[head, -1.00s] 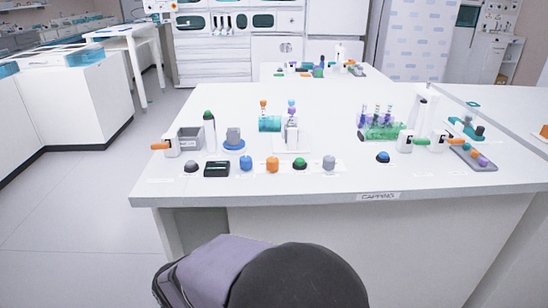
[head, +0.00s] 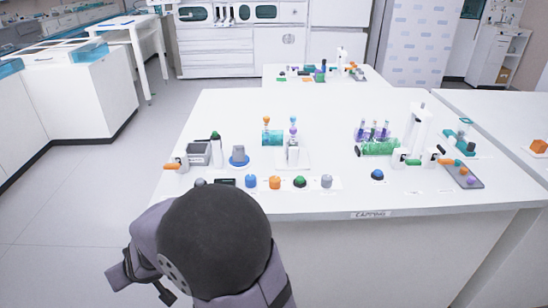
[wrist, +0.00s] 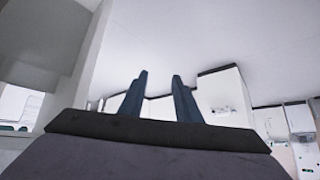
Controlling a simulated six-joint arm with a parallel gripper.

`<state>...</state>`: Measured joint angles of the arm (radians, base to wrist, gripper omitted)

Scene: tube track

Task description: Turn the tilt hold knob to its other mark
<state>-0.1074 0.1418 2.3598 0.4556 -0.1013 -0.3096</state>
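A row of knobs stands along the front of the white bench (head: 300,205): blue (head: 250,181), orange (head: 275,182), green and black (head: 300,182) and grey (head: 327,181). A grey knob (head: 200,183) is partly hidden behind my arm at the left end, and a blue and black knob (head: 377,175) stands alone to the right. The small labels are too blurred to tell which is the tilt hold knob or its mark. My gripper (wrist: 158,92) is open and empty in the wrist view, with ceiling and walls behind it. It touches no knob.
A grey bin (head: 199,153), an orange-handled lever (head: 176,166) and a dark bottle (head: 215,148) stand at the left. Tubes in a green rack (head: 378,148) and a white stand (head: 418,130) are at the right. Open floor (head: 60,215) lies left of the bench.

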